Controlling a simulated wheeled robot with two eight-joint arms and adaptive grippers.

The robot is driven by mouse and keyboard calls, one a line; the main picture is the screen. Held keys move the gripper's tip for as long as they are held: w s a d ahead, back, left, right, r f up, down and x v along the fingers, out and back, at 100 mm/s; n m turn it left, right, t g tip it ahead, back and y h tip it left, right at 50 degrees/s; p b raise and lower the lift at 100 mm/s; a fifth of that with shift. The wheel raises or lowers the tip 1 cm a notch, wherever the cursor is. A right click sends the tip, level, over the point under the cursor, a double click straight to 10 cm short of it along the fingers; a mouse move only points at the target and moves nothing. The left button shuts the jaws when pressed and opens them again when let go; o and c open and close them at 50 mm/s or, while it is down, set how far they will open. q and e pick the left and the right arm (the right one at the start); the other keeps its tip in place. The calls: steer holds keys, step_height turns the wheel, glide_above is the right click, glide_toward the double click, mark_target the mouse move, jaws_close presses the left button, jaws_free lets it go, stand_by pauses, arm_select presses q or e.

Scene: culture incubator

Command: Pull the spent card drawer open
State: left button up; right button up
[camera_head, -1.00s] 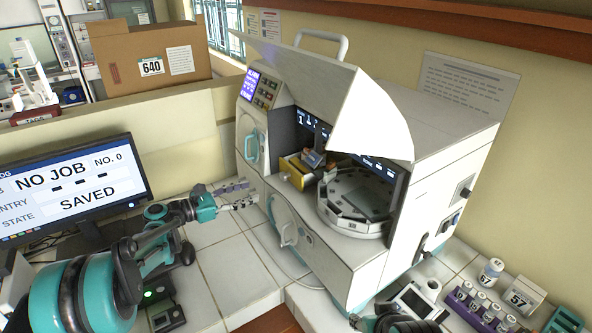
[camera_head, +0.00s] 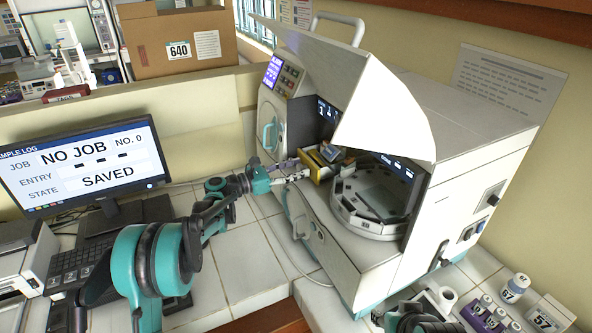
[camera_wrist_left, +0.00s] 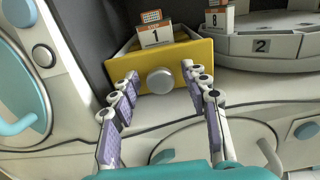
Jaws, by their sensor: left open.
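The spent card drawer (camera_head: 315,171) has a yellow front and sits in the open bay of the white machine. Its yellow front (camera_wrist_left: 206,50) and round silver knob (camera_wrist_left: 160,80) show plainly in the left wrist view. A card marked 1 (camera_wrist_left: 155,34) stands in the drawer. My left gripper (camera_head: 298,167) is at the drawer front in the head view. In the wrist view my left gripper (camera_wrist_left: 160,74) is open, with one fingertip on each side of the knob; whether either touches it I cannot tell. My right gripper's fingers are not seen.
A round carousel (camera_head: 368,210) with numbered slots sits right of the drawer, under the raised white hood (camera_head: 385,105). A door with a teal handle (camera_head: 268,137) is on the left. Small bottles (camera_head: 514,287) stand at lower right. A monitor (camera_head: 80,165) reads NO JOB.

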arm_select(q)
steer(key=shift+c, duration=0.3)
jaws_close()
steer(key=shift+a, duration=0.1)
steer(key=v, duration=1.7)
steer(key=shift+s+a+b, duration=0.2)
steer(key=shift+b, duration=0.15)
steer(key=shift+o, duration=0.3)
jaws_free()
